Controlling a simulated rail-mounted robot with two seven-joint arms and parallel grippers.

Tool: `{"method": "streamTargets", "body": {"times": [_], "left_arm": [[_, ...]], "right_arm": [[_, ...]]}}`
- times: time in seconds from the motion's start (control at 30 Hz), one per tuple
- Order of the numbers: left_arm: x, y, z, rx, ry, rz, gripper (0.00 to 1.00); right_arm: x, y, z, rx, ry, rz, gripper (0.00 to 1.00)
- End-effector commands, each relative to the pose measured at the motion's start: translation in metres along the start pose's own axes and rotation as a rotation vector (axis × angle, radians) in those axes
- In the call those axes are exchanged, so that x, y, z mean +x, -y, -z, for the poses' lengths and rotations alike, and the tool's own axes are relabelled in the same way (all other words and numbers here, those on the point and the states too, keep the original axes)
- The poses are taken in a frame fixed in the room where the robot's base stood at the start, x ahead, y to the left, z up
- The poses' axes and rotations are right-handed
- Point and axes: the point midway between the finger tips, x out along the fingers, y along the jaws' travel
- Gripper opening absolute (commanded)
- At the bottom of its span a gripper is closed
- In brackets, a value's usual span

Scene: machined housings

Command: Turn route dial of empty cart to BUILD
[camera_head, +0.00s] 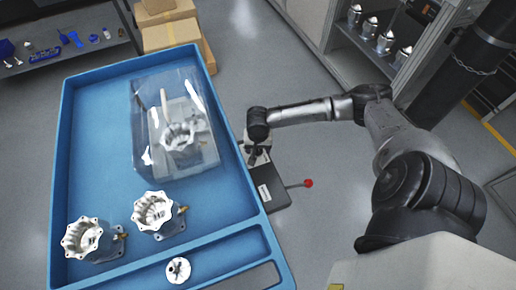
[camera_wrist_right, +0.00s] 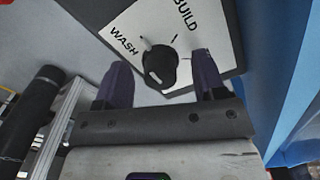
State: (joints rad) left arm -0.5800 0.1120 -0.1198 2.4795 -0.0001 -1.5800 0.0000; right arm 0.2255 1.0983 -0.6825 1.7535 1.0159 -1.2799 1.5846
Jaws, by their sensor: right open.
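The route dial (camera_wrist_right: 160,68) is a black knob on a white plate (camera_wrist_right: 222,50) marked WASH and BUILD, in the right wrist view. Which mark the knob points to is hard to tell. My right gripper (camera_wrist_right: 161,80) is open, with one dark finger on each side of the knob; contact is not clear. In the head view, my right gripper (camera_head: 257,157) is over the dark control box (camera_head: 270,187) at the right side of the blue cart (camera_head: 262,222). The arm hides the dial there. My left gripper is not in view.
The cart holds two open housings (camera_head: 82,238) (camera_head: 153,214), a small round part (camera_head: 178,270) and another housing (camera_head: 180,136) under a clear cover (camera_head: 145,100). A red-tipped lever (camera_head: 308,183) sticks out from the box.

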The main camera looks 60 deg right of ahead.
Motion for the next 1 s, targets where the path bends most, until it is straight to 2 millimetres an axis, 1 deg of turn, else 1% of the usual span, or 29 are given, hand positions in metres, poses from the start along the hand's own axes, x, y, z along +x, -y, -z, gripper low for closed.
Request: {"method": "streamTargets", "body": {"times": [0.3, 0.8, 0.9, 1.0], "left_arm": [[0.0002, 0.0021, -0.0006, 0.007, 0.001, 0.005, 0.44], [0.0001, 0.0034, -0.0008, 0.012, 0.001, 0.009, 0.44], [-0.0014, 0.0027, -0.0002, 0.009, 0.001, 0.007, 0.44], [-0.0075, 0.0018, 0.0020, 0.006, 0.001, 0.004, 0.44]], "right_arm": [[0.0011, 0.0001, 0.0000, 0.000, 0.000, 0.000, 0.63], [0.0009, 0.0000, 0.0000, 0.000, 0.000, 0.000, 0.15], [0.0002, 0.0000, 0.0000, 0.001, 0.000, 0.000, 0.15], [-0.0017, 0.0001, -0.0003, 0.007, 0.001, 0.000, 0.15]]}}
